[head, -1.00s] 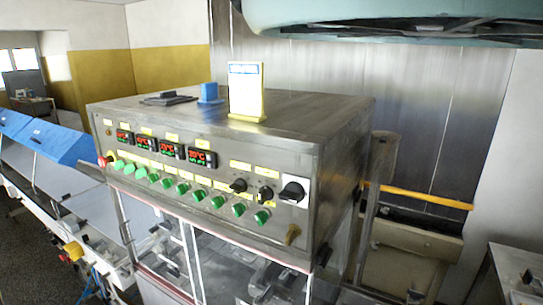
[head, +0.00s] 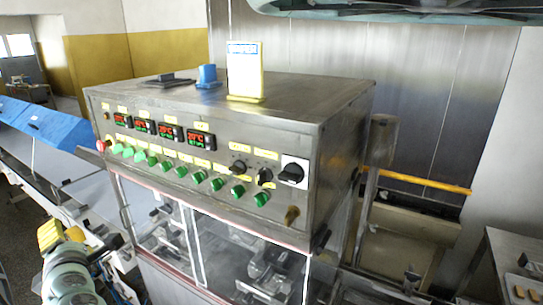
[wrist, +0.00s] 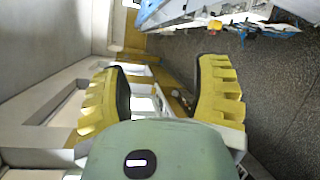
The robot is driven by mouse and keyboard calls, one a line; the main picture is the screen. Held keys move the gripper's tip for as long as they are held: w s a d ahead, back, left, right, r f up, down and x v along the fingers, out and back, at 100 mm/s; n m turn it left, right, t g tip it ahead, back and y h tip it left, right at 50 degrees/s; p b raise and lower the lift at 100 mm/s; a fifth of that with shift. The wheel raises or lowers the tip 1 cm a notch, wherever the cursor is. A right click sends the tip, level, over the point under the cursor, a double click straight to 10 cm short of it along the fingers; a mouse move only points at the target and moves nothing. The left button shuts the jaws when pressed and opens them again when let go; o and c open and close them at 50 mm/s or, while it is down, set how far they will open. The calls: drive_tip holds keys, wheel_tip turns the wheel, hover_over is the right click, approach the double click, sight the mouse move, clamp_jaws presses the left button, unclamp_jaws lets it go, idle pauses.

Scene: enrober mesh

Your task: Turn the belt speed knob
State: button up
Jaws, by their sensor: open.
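A control panel (head: 215,150) on a metal cabinet carries three black knobs at its right side. One knob (head: 238,167) is on the left, one (head: 264,177) is in the middle, and a larger one (head: 291,173) sits on a white plate. The labels are too small to read, so I cannot tell which is the belt speed knob. My gripper (head: 62,234) is at the lower left in the head view, well away from the knobs. In the wrist view my gripper (wrist: 160,80) has its yellow fingers wide apart with nothing between them. No knob shows there.
Several green buttons (head: 197,178) and red displays (head: 170,133) fill the panel. A yellow-framed sign (head: 245,72) and a blue object (head: 207,75) stand on top. A brass fitting (head: 291,215) is below the knobs. A blue-covered conveyor (head: 45,122) lies left. A hood (head: 400,8) hangs above.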

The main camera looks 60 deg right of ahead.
drive_tip(key=s+d+g+h, duration=0.3)
drive_tip(key=d+h, duration=0.2)
drive_tip(key=d, duration=0.1)
drive_tip(key=m+g+h+b, duration=0.2)
drive_tip(key=g+h+b, duration=0.55)
drive_tip(key=g, duration=0.45)
approach(232, 171)
drive_tip(key=shift+h, duration=0.35)
drive_tip(key=d+p, duration=0.4)
drive_tip(key=d, duration=0.3)
drive_tip(key=shift+d, duration=0.4)
drive_tip(key=shift+w+d+f+p, duration=0.1)
drive_tip(key=shift+d+p, duration=0.35)
drive_tip(key=shift+d, duration=0.4)
drive_tip(key=shift+w+d+f+p, duration=0.15)
drive_tip(key=shift+d+p, duration=0.25)
drive_tip(key=shift+d, duration=0.45)
drive_tip(key=shift+c, duration=0.3)
clamp_jaws()
